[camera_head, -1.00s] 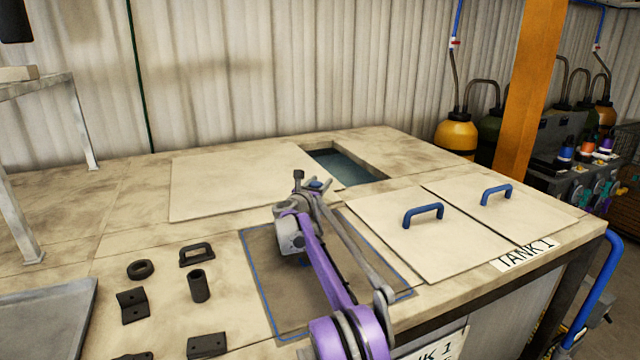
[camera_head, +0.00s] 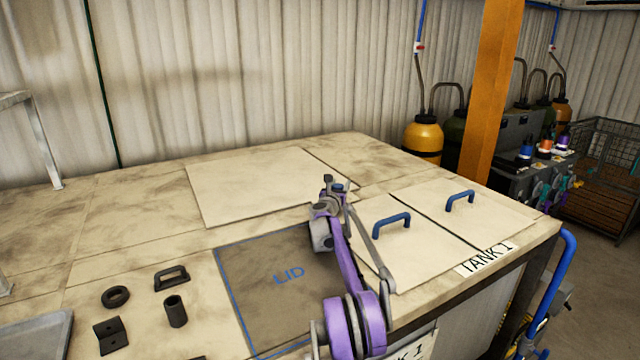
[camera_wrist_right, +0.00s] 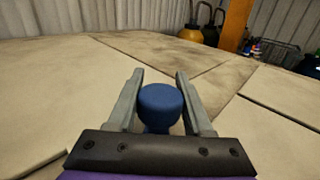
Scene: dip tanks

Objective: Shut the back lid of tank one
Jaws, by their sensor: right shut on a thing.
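The back lid of tank one (camera_head: 245,185) is a flat pale panel lying on the tank top (camera_head: 375,160). Its right edge shows a thin dark line, and no water shows beside it. My right gripper (camera_head: 336,188) is at the lid's right front part, partly hiding it. In the right wrist view my right gripper (camera_wrist_right: 158,88) is shut on the lid's blue handle (camera_wrist_right: 160,103), which stands between the two fingers. My left gripper is not in view.
Two front lids with blue handles (camera_head: 391,224) (camera_head: 460,200) lie flat at the right. A blue-outlined mat marked LID (camera_head: 270,290) is bare in front. Small black parts, including a ring (camera_head: 115,297), lie at the left. An orange post (camera_head: 492,95) stands behind.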

